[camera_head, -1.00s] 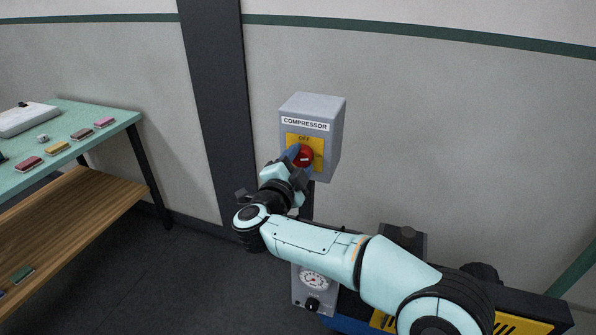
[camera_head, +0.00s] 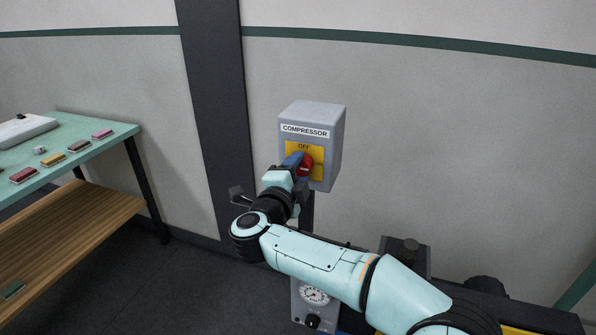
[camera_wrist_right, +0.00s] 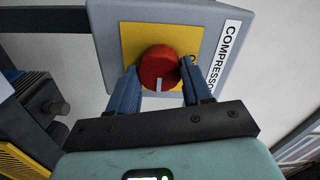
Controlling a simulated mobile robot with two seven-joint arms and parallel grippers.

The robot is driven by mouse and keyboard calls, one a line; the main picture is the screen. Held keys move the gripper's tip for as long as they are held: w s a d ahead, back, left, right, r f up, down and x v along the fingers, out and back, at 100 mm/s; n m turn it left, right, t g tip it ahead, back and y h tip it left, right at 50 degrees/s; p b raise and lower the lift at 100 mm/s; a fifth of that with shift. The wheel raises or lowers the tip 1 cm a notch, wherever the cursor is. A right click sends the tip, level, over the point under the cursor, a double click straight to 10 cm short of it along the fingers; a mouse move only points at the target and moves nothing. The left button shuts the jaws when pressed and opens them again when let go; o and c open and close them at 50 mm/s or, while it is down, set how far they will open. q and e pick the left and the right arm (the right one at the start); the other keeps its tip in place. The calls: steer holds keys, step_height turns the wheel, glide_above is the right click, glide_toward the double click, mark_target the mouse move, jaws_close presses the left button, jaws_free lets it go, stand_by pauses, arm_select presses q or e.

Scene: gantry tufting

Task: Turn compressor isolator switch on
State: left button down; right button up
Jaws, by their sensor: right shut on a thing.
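The compressor isolator box (camera_head: 326,120) is grey, with a "COMPRESSOR" label and a yellow plate (camera_head: 291,147) marked OFF. Its round red knob (camera_head: 306,165) sits on the plate and also shows in the right wrist view (camera_wrist_right: 158,66), with a pale mark on its rim. My right gripper (camera_head: 299,163) is at the knob. In the right wrist view its blue fingers (camera_wrist_right: 160,85) stand on either side of the knob, shut on it. The fingers hide part of the knob and plate in the head view. My left gripper is not in view.
A green-topped table (camera_head: 110,128) with small coloured blocks and a wooden lower shelf (camera_head: 70,225) stands at left. A dark post (camera_head: 215,120) runs up the wall beside the box. A gauge (camera_head: 314,294) and machinery lie below my right arm.

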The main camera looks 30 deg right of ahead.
steer(key=o, duration=1)
steer(key=shift+o, duration=0.2)
steer(key=v, duration=1.3)
steer(key=shift+a+b, duration=0.2)
steer(key=shift+b, duration=0.1)
steer(key=shift+s, duration=0.1)
